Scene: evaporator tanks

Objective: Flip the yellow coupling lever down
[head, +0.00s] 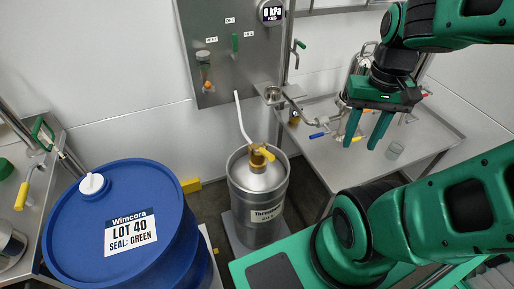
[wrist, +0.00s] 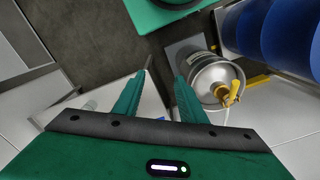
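The yellow coupling lever (head: 265,154) sits on a brass-coloured coupling (head: 257,160) on top of a steel keg (head: 259,205). A pale tube rises from the coupling toward the wall panel. The lever also shows in the wrist view (wrist: 233,92), at the right on the keg's top (wrist: 215,80). My gripper (head: 377,146) is open and empty, up and to the right of the keg, over the steel table. In the wrist view its two green fingers (wrist: 160,85) are spread, with the keg just beyond the right finger.
A blue drum (head: 125,225) labelled LOT 40 stands left of the keg. A steel table (head: 330,150) with blue- and yellow-handled valves and a clear cup (head: 394,151) lies right. A steel panel (head: 235,50) with small levers is on the wall behind. Another bench with a yellow handle (head: 21,196) is far left.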

